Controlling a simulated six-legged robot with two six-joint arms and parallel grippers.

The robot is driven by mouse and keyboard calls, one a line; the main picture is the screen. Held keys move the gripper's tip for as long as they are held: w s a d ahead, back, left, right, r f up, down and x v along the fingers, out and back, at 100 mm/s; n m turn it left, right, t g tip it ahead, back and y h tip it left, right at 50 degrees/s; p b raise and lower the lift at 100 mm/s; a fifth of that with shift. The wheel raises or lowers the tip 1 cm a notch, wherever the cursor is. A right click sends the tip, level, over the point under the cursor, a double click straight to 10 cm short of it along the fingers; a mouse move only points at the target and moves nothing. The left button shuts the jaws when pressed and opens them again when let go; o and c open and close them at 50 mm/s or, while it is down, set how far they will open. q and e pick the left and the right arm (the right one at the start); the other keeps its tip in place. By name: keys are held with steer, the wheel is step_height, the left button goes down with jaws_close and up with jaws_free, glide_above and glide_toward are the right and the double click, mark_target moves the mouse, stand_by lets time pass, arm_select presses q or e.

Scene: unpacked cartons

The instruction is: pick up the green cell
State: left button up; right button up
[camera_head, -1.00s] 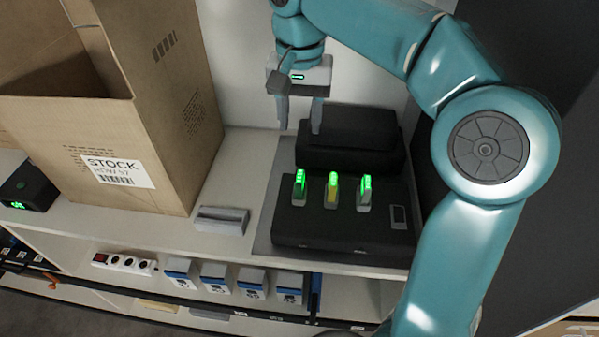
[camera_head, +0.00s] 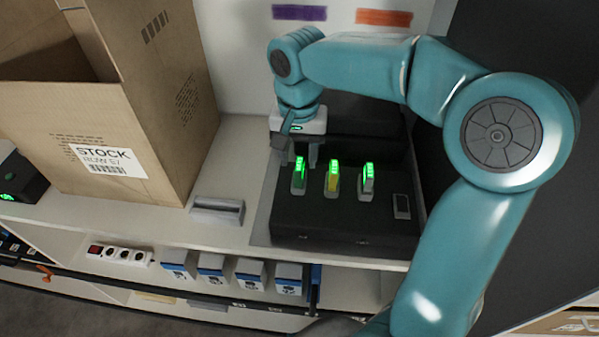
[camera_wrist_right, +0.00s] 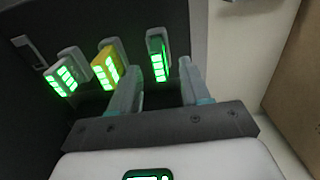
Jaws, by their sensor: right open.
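The green cell (camera_head: 299,178) stands upright in the black charger block (camera_head: 345,222), at the left end of a row of three lit cells. In the right wrist view the green cell (camera_wrist_right: 158,57) is at the right end of the row, just beyond the gap between my fingers. My right gripper (camera_head: 303,160) is open and empty, pointing down just behind the green cell. In the right wrist view the gripper (camera_wrist_right: 160,75) has one finger on each side of the gap. I cannot tell whether a finger touches the cell. My left gripper is not in view.
A yellow cell (camera_head: 333,180) and a pale grey cell (camera_head: 367,182) stand close beside the green one. A grey block (camera_head: 217,210) lies left of the charger on the shelf (camera_head: 175,228). A large cardboard carton (camera_head: 150,130) stands at left.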

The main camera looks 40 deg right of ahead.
mark_target(299, 164)
step_height(299, 164, down, 3)
steer(key=shift+a+r, duration=0.1)
steer(key=shift+s+f, duration=0.1)
steer(key=shift+f, duration=0.25)
jaws_close()
step_height(299, 164, up, 20)
steer(key=p, duration=0.3)
